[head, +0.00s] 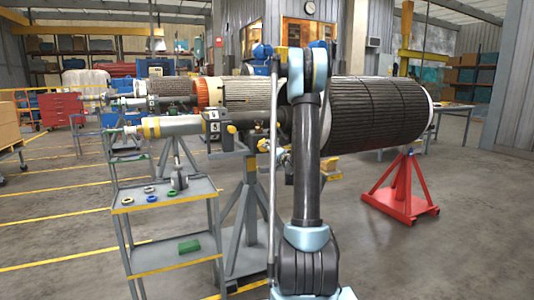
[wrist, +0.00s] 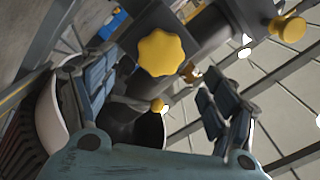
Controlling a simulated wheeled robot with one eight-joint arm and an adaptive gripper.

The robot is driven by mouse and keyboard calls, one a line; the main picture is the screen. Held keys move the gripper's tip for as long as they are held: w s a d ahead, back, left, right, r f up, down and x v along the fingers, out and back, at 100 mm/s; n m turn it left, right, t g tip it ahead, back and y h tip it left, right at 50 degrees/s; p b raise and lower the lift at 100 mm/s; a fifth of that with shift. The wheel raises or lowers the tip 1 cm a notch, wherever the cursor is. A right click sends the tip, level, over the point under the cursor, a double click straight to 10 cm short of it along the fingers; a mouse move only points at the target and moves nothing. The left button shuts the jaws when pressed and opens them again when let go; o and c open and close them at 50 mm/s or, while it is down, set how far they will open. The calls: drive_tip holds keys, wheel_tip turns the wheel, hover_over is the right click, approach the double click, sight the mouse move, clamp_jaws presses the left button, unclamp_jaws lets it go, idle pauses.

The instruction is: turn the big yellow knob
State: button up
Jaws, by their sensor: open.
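The big yellow knob (wrist: 162,52) is star-shaped and sits on a dark grey block in the upper middle of the wrist view. My gripper (wrist: 150,88) is open, with one dark finger at the left and one at the right. The knob shows between and above the fingers in the picture, with no visible contact. In the head view, yellow knobs (head: 231,129) show on the grey rotor stand (head: 249,194); I cannot tell which is the big one. My arm hides most of my gripper there.
Smaller yellow knobs (wrist: 289,28) sit around the big one in the wrist view. A large ribbed rotor (head: 380,110) lies behind my arm, with a red stand (head: 402,190) at its right. A grey cart (head: 165,195) with small rings stands left. Floor at the right front is clear.

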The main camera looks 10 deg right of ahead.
drive_tip(key=shift+v, duration=0.85)
drive_tip(key=shift+s, duration=0.15)
drive_tip(key=d+v, duration=0.1)
drive_tip(key=v, duration=0.4)
drive_tip(key=shift+n, duration=0.4)
drive_tip(key=x, duration=1.7)
drive_tip(key=shift+a+r, duration=0.2)
drive_tip(key=shift+r, duration=0.05)
drive_tip(key=c, duration=1.1)
